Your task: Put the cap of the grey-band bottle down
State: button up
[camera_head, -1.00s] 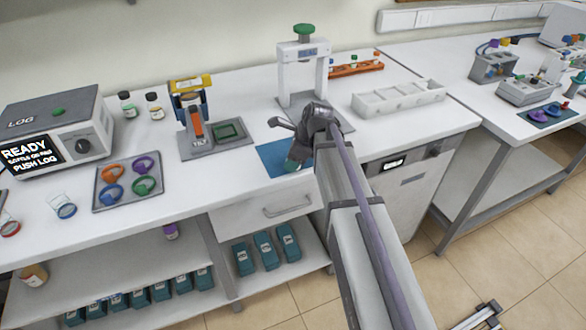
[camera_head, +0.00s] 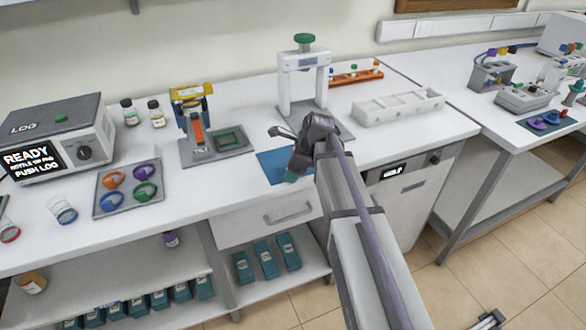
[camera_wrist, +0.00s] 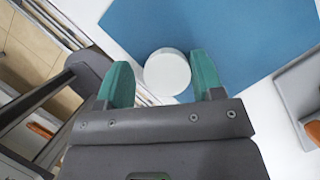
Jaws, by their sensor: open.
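A round white cap (camera_wrist: 167,72) shows in the wrist view at the edge of the blue mat (camera_wrist: 225,30). The cap is between the two green fingers of my gripper (camera_wrist: 160,60), which are open, with a gap visible on the left side. The cap appears to rest on the mat, but I cannot tell for sure whether it touches it. In the head view my gripper (camera_head: 292,177) is over the front of the blue mat (camera_head: 268,164), and my wrist hides the cap. I cannot make out a grey-band bottle.
A white press frame (camera_head: 303,80) stands behind the mat. A tester with an orange handle (camera_head: 197,130) is to its left. Two small bottles (camera_head: 131,113) stand farther left, beside the grey LOG box (camera_head: 60,138). A white divided tray (camera_head: 400,107) is at right.

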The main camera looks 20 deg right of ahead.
jog(key=shift+d+f, duration=0.1)
jog(key=shift+w+r+p, duration=0.15)
jog(key=shift+r+p, duration=0.05)
jog(key=shift+p, duration=0.15)
jog(key=w+p+v, duration=0.1)
jog(key=p+v, duration=1)
jog(key=s+a+n+g+h, duration=0.1)
jog(key=s+a+n+h, duration=0.1)
jog(key=s+n, duration=0.7)
jog(key=s+a+n+g+h, duration=0.1)
jog(key=s+a+n+h, duration=0.1)
jog(key=s+n, duration=0.7)
jog(key=a+n, duration=0.1)
jog(key=n, duration=0.4)
jog(key=shift+a, duration=0.4)
jog(key=shift+o, duration=0.2)
jog(key=shift+w+f, duration=0.1)
